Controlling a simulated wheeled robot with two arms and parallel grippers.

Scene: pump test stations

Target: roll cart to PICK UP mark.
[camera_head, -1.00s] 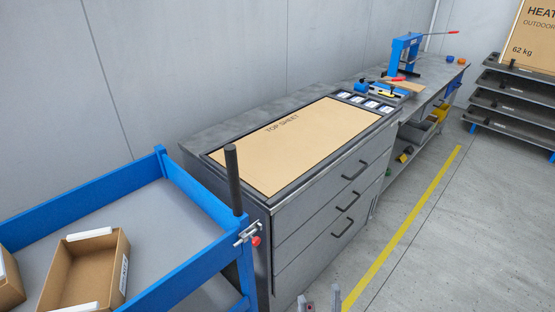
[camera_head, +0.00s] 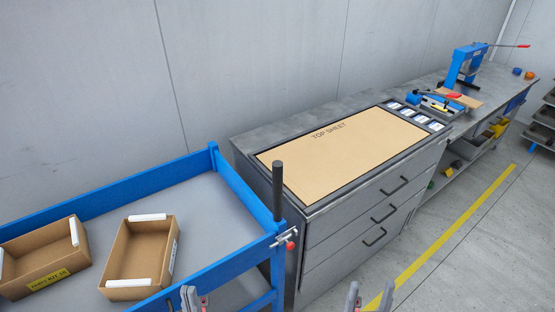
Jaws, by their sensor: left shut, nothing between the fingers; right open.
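The blue cart (camera_head: 238,188) with a grey deck (camera_head: 215,225) stands at the left, beside the drawer cabinet. A black upright handle post (camera_head: 278,190) rises at its near right corner, with a metal latch and red knob (camera_head: 290,245) below it. My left gripper (camera_head: 194,302) shows at the bottom edge, shut and empty, in front of the cart's near rail. My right gripper (camera_head: 370,300) is at the bottom edge, open and empty, in front of the cabinet. Neither appears to hold the cart. No PICK UP mark is in view.
Two cardboard boxes (camera_head: 150,235) (camera_head: 45,283) sit on the cart. The drawer cabinet (camera_head: 365,215) carries a TOP SHEET panel (camera_head: 340,155). A workbench with a blue press (camera_head: 468,65) stands beyond. Open floor with a yellow line (camera_head: 455,235) lies at the right.

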